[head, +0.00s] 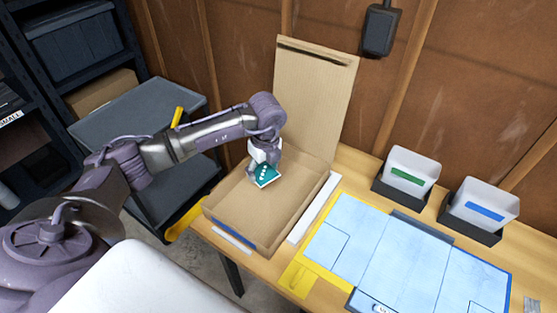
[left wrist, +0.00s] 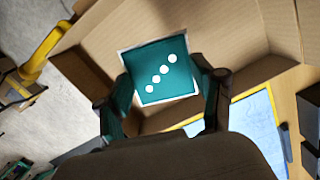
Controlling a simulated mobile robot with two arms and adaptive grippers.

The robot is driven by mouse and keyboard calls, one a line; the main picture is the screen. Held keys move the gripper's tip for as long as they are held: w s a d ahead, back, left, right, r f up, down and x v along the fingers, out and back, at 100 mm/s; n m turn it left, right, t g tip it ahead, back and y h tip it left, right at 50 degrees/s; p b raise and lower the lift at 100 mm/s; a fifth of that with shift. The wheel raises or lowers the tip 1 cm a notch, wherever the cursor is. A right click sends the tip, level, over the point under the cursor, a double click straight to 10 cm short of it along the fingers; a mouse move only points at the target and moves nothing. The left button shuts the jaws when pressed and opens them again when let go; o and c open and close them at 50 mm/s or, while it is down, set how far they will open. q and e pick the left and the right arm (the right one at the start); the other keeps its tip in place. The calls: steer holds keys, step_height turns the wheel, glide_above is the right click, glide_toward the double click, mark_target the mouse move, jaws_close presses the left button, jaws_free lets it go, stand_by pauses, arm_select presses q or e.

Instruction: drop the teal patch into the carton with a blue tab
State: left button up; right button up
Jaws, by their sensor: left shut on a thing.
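The teal patch (head: 266,175) is a square with a pale border and a row of white dots; it also shows in the left wrist view (left wrist: 160,70). My left gripper (head: 262,165) is shut on it, with a finger on either side (left wrist: 165,95) in the left wrist view. The carton (head: 235,212) is an open brown cardboard box with its lid standing up at the back. A blue tab (head: 235,241) shows on its front edge. The patch is over the carton's inside; its height above the floor of the carton is hard to tell. My right gripper is out of view.
A light blue mat (head: 385,255) with yellow and dark edges lies right of the carton. Two white bins, with green (head: 412,165) and blue (head: 485,203) labels, stand behind it. A grey cart (head: 140,110) is at left. A black box (head: 381,30) hangs on the wall.

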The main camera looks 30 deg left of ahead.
arm_select(q)
steer(key=o, duration=0.8)
steer(key=shift+d, duration=0.1)
steer(key=shift+r, duration=0.1)
steer(key=r, duration=0.7)
steer(key=d+r, duration=0.1)
steer(key=r, duration=0.3)
steer(key=shift+s+r, duration=0.1)
steer(key=shift+r, duration=0.25)
